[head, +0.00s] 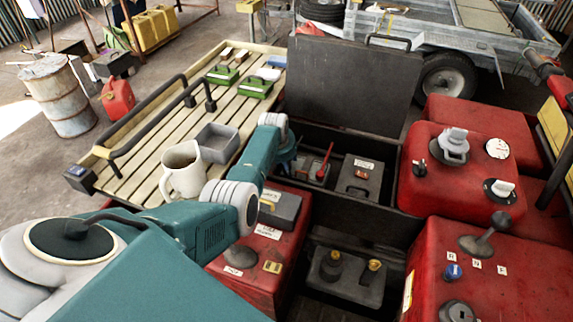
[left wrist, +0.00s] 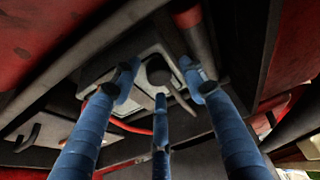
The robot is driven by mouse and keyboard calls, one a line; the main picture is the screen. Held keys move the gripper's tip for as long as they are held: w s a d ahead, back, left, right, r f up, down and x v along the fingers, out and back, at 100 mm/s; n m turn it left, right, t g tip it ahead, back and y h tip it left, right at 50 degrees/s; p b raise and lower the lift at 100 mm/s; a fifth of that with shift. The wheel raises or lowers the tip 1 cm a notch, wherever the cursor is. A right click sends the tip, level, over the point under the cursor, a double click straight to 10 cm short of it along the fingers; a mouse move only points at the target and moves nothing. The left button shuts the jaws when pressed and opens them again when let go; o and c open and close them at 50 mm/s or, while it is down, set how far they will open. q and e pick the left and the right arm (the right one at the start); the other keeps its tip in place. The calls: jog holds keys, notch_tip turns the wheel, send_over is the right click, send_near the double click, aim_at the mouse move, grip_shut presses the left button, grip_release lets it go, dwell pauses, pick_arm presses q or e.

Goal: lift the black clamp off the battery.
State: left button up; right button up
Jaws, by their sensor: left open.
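The battery (head: 312,170) is a grey box in the dark open bay, partly covered by my arm in the head view. A red clamp (head: 324,160) stands up on it. My left gripper (head: 287,157) reaches down at the battery's left side, mostly hidden behind its wrist. In the left wrist view its blue fingers (left wrist: 160,88) are spread, with the pale battery top (left wrist: 140,62) beyond them. A dark rounded piece (left wrist: 158,70), seemingly the black clamp, shows between the fingertips. Contact cannot be told. The black clamp is not clear in the head view. My right gripper is not in view.
A raised black lid (head: 350,85) stands behind the bay. A dark labelled box (head: 361,180) sits right of the battery. Red tank-like bodies (head: 455,165) flank the bay on the right. A slatted rack (head: 150,150) at left holds a jug (head: 182,170) and a grey tray (head: 218,142).

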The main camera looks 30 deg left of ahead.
pick_arm(q)
jog(key=shift+c, duration=0.3)
grip_shut()
jog(key=shift+r, duration=0.1)
